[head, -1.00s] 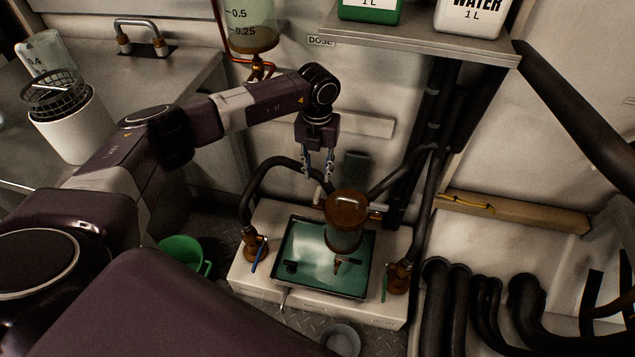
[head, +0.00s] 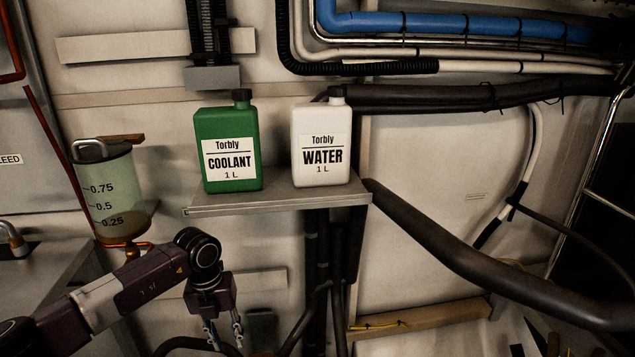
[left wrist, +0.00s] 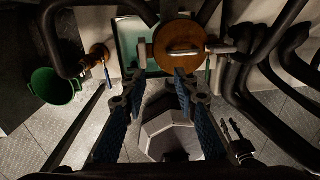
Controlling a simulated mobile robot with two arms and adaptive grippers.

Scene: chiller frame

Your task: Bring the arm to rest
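My left arm (head: 120,295) comes in from the left in the head view, with its elbow bent and its gripper (head: 224,340) hanging down. The fingertips are close to the lower edge there. In the left wrist view the two blue-padded fingers of the left gripper (left wrist: 158,84) stand apart with nothing between them. Beyond the fingertips is the round brown top of a vessel (left wrist: 178,46) with a metal handle. Whether the fingers touch it cannot be told, but the gap between them is empty. My right gripper is not in view.
A shelf (head: 280,204) holds a green coolant jug (head: 227,150) and a white water jug (head: 320,146). A graduated dosing vessel (head: 112,195) hangs left. A thick black pipe (head: 480,260) crosses the right. A green bucket (left wrist: 52,87) and a teal tray (left wrist: 130,35) show below.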

